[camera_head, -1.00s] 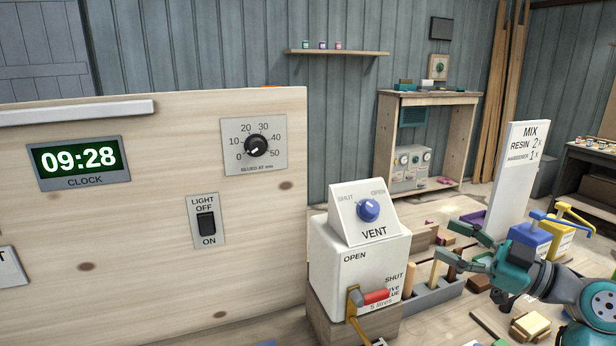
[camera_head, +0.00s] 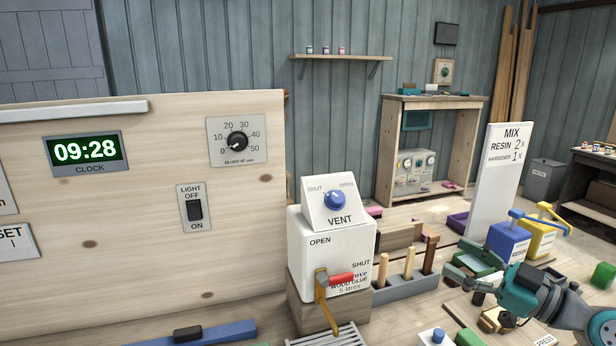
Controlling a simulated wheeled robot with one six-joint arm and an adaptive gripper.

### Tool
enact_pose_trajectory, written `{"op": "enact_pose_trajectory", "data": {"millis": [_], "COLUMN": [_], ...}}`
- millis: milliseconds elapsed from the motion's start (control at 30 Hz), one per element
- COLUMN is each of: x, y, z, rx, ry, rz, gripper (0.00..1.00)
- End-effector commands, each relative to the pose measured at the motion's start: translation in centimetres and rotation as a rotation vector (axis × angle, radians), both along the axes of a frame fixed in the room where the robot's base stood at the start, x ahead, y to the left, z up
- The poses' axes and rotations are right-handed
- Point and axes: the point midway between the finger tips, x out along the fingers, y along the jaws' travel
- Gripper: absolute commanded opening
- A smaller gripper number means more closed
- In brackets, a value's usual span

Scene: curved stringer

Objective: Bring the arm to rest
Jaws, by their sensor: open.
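My gripper (camera_head: 462,268) is at the lower right, teal and grey, its fingers spread and pointing left. It holds nothing that I can see. It hangs over the bench, to the right of the grey rack with wooden-handled tools (camera_head: 408,284). My arm (camera_head: 562,305) runs from it to the right edge of the picture.
A white glue box (camera_head: 330,250) with a red-handled tap (camera_head: 341,279) and a VENT knob (camera_head: 334,200) stands left of my gripper. Blue (camera_head: 508,243) and yellow (camera_head: 541,236) pump containers stand behind it. A tall MIX sign (camera_head: 497,180) rises at the back. Small blocks crowd the bench.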

Motion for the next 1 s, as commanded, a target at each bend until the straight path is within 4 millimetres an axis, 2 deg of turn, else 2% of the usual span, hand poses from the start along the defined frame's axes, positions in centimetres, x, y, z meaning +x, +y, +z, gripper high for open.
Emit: {"op": "enact_pose_trajectory", "data": {"millis": [167,367,467,567,767,1000], "x": [0.2,0.3,0.0,-0.7,-3.4,-8.7], "y": [0.6,1.4,1.9,2.7,4.1,5.6], "z": [-2.6,-6.6,-9.5,-13.3,-20.6,-28.0], "rx": [0.043,0.106,0.148,0.196,0.275,0.328], "ry": [0.049,0.124,0.177,0.243,0.364,0.477], "rz": [-0.04,-0.109,-0.159,-0.225,-0.368,-0.53], "gripper": [0.64,0.64,0.64,0.64,0.64,0.64]}}
